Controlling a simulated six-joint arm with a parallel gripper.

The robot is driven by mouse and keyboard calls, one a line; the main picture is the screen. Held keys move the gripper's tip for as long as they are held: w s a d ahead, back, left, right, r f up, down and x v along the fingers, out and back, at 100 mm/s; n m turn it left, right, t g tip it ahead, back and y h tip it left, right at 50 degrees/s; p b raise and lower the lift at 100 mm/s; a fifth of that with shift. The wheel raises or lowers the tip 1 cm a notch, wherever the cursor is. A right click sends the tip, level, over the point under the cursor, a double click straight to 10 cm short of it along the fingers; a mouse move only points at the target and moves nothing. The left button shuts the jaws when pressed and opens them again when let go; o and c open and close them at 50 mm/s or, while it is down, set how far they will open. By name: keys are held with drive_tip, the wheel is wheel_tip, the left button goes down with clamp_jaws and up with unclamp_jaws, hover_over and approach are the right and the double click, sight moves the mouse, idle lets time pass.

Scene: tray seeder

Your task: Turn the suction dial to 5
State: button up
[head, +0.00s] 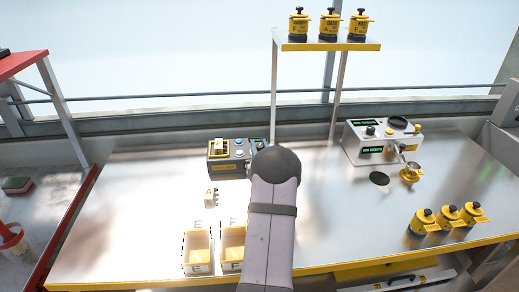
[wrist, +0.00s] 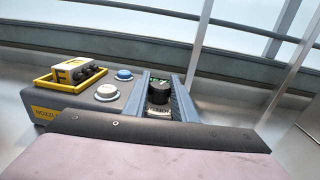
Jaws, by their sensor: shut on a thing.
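The suction dial (wrist: 158,94) is a black round knob on the grey nozzle box (wrist: 45,98), seen in the wrist view. My gripper (wrist: 162,86) has its two fingers on either side of the dial and is shut on it. A small green display (wrist: 158,80) shows just behind the knob, partly hidden; I cannot read its figure. In the head view the grey box (head: 214,168) stands at the middle of the bench, and my arm hides the dial and the gripper.
A yellow-framed nozzle block (wrist: 72,73), a blue button (wrist: 124,75) and a white button (wrist: 106,92) sit left of the dial. Cream bins (head: 197,251) stand in front. A white machine (head: 372,140) and several yellow pots (head: 447,219) stand to the right. A shelf (head: 327,47) rises behind.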

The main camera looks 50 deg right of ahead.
drive_tip(key=shift+r, duration=0.2)
drive_tip(key=o, duration=1)
drive_tip(key=shift+f, duration=0.1)
drive_tip(key=shift+o, duration=0.2)
wheel_tip(320, 180, up, 10)
drive_tip(key=shift+r+b, duration=0.1)
drive_tip(key=shift+b, duration=0.5)
